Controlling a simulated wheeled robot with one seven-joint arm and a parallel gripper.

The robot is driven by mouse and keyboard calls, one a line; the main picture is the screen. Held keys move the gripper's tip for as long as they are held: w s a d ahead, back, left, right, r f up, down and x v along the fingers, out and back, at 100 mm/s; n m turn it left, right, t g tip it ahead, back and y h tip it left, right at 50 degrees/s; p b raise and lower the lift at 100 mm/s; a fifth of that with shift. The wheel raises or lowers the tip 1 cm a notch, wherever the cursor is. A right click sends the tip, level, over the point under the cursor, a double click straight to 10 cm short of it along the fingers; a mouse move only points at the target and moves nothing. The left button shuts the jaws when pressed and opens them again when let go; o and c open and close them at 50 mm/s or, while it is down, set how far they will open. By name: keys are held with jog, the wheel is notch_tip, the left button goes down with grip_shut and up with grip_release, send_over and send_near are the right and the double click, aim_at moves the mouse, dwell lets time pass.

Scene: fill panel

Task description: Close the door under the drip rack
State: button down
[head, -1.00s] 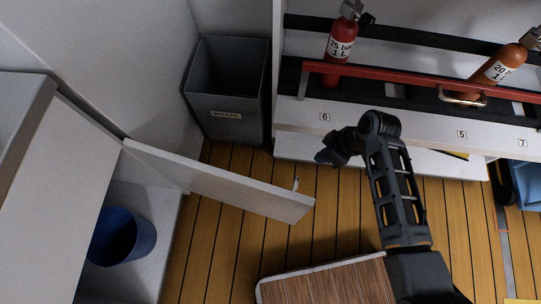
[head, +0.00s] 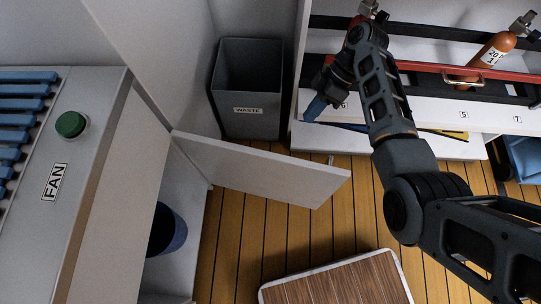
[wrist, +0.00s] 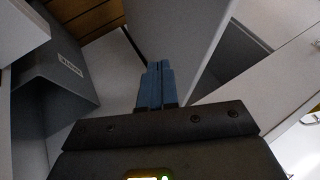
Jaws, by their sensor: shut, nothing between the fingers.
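The white cabinet door (head: 262,172) stands open, sticking out over the wooden floor from the far end of the cabinet at left. A small handle (head: 331,159) shows at its far side near the free edge. Slats of a blue rack (head: 22,112) lie on the cabinet top (head: 88,150). My gripper (head: 315,108) is shut and empty, beyond the door's free edge, in front of the white ledge, apart from the door in the picture. Its blue fingers lie together in the wrist view (wrist: 155,85).
A grey waste bin (head: 247,95) stands behind the door. A blue bucket (head: 170,235) sits inside the open cabinet. A wood-topped surface with a pale rim (head: 335,285) is at the front. Floor between door and wood top is clear.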

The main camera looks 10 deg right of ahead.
jog(key=s+a+f, duration=0.6)
jog(key=a+f, duration=0.2)
dwell(0.4)
jog(key=shift+s+a+r+p, duration=0.1)
jog(key=shift+s+p, duration=0.05)
jog(key=shift+p, duration=0.2)
